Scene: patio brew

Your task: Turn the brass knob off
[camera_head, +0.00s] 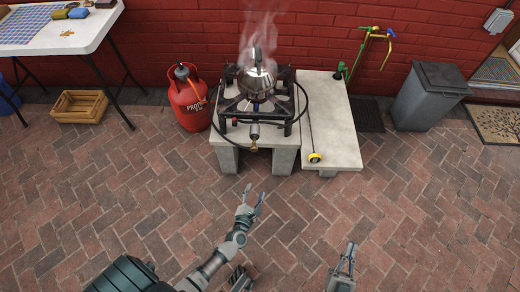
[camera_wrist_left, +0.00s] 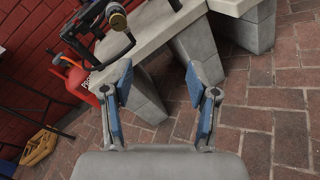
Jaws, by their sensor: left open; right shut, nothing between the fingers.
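The brass knob (camera_head: 253,147) sits at the front of the black gas burner (camera_head: 276,118), below its frame. It also shows in the left wrist view as a round brass end (camera_wrist_left: 118,20) at the upper left. A steaming metal kettle (camera_head: 257,82) stands on the burner. My left gripper (camera_head: 255,191) is open and empty, in front of and apart from the knob; its two blue-padded fingers (camera_wrist_left: 158,68) show in the left wrist view. My right gripper (camera_head: 350,246) is shut and empty, at the lower right over the paving.
A red gas bottle (camera_head: 189,105) stands left of the burner's stone block (camera_head: 285,141). A grey bin (camera_head: 428,95) and a wooden crate (camera_head: 80,106) stand farther off. The brick paving in front is clear.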

